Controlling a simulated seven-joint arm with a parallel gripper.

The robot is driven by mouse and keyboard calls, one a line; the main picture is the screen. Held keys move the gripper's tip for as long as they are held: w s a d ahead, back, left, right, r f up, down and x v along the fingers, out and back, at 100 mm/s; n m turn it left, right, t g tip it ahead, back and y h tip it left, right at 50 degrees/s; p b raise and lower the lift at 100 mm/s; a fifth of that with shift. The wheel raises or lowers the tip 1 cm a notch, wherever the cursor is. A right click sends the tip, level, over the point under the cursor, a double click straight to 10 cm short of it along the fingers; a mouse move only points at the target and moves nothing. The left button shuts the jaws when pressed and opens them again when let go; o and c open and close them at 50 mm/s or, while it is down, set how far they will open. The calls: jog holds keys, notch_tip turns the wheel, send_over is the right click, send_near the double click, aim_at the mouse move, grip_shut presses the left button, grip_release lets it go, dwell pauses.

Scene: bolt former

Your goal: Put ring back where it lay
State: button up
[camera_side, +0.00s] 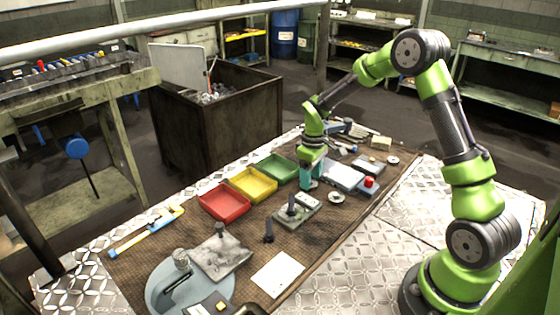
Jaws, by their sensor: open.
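A small pale round piece with a dark centre, which looks like a ring (336,197), lies flat on the brown mat (190,230). A second similar round piece (392,160) lies further back at the right. I cannot tell from this view which one the task means. My gripper (307,185) points down low over the mat, left of the nearer round piece and apart from it. It is open, and I see nothing between its fingers. The fingertips are small here, and their exact height is unclear.
Red (225,203), yellow (253,184) and green (279,168) trays stand left of my gripper. A metal block with an upright post (296,210) is just in front. A device with a red button (369,183) is at the right. A white sheet (277,274) lies nearer.

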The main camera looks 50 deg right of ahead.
notch_tip(320, 180, up, 11)
jog(key=s+a+r+m+t, duration=0.2)
jog(key=s+a+r+t, duration=0.1)
jog(key=s+a+r, duration=0.6)
jog(key=s+a+r+m+t+y, duration=0.2)
jog(key=s+a, duration=0.4)
jog(key=s, duration=0.4)
jog(key=shift+s+a+r+m+t, duration=0.2)
jog(key=shift+a+m+t, duration=0.1)
jog(key=shift+m+t, duration=0.7)
